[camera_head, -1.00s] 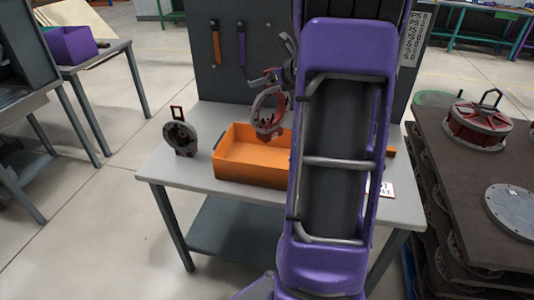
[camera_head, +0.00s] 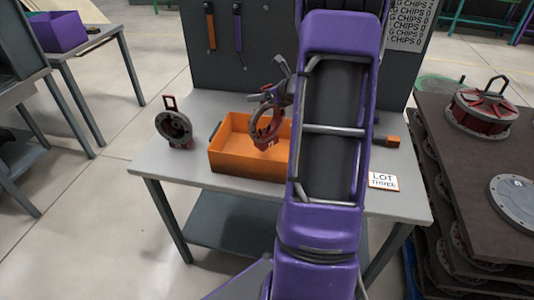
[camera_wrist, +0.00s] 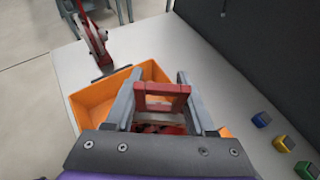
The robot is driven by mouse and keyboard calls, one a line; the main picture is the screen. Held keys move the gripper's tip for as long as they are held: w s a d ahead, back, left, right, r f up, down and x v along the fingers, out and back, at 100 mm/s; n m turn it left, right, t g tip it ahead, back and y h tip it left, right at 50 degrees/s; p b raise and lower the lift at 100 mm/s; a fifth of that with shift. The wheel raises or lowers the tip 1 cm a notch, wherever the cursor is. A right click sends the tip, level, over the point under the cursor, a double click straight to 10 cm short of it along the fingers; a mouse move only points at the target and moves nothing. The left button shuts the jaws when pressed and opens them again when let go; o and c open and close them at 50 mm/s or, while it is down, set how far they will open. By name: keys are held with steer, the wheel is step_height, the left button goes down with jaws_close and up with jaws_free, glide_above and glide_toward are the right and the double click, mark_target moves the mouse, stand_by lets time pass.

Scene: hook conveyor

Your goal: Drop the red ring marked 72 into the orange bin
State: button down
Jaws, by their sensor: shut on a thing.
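My gripper (camera_head: 283,88) is shut on the red handle of a ring (camera_head: 265,125) with a grey and dark red body. The ring hangs upright over the orange bin (camera_head: 240,161) and its lower part is at about the height of the rim. In the wrist view the two fingers (camera_wrist: 161,95) close on the red handle frame, with the orange bin (camera_wrist: 95,103) below and around it. The ring's number is too small to read. Part of the bin's right side is hidden by my arm.
A second ring (camera_head: 174,126) with a red handle stands on the grey table (camera_head: 160,163), left of the bin. A "LOT THREE" card (camera_head: 383,181) lies at the right. Several coloured blocks (camera_wrist: 283,143) lie near the dark back panel (camera_head: 260,60).

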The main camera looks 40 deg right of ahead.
steer(key=shift+f+b, duration=0.35)
steer(key=shift+f, duration=0.4)
steer(key=shift+c, duration=0.8)
jaws_free()
steer(key=v, duration=1.7)
steer(key=shift+s+p, duration=0.25)
steer(key=shift+p, duration=0.2)
